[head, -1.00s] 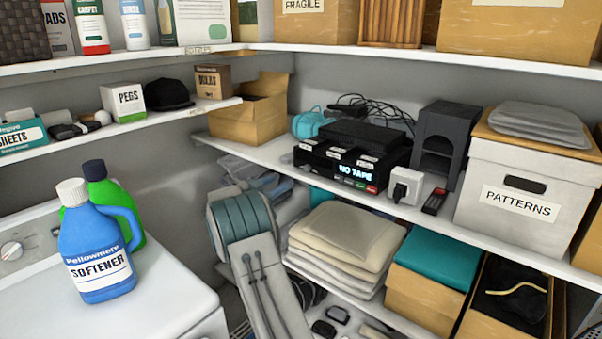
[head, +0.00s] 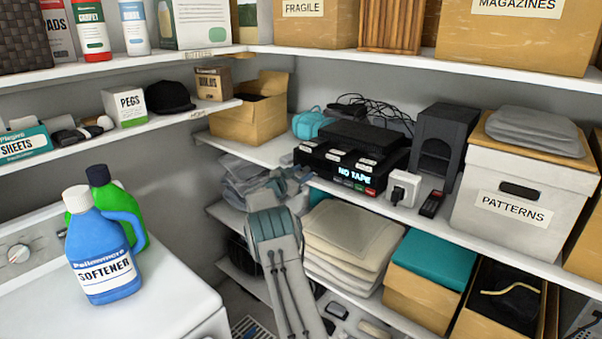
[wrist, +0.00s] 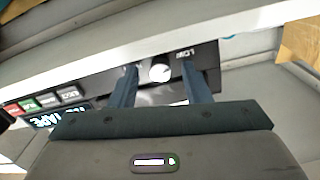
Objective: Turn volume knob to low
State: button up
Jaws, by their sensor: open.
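The volume knob (wrist: 160,73) is a small, round, pale knob on the dark front panel of a black tape player (wrist: 205,75), seen upside down in the wrist view. A white "LOW" label (wrist: 187,53) is on the panel to its right. I cannot tell which way the knob points. My gripper (wrist: 159,69) is open, with one finger on each side of the knob; contact is not clear. In the head view the tape player (head: 318,172) shows "NO TAPE", and my gripper (head: 290,183) is at its left front; the knob cannot be made out there.
A white plug adapter (head: 403,188) and a small black box (head: 432,203) stand right of the player. Folded blankets (head: 350,235) lie on the shelf below. Grey clothes (head: 240,180) are left of my arm. The shelf edge (wrist: 100,50) runs across the wrist view.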

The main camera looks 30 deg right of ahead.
grip_shut()
jog(key=shift+r+n+p, duration=0.2)
jog(key=shift+n+p, duration=0.3)
jog(key=shift+p, duration=0.1)
jog(key=shift+f+n+p, duration=0.15)
jog(key=shift+n+p, duration=0.3)
jog(key=shift+n, duration=0.65)
grip_release()
jog(key=shift+a, duration=0.1)
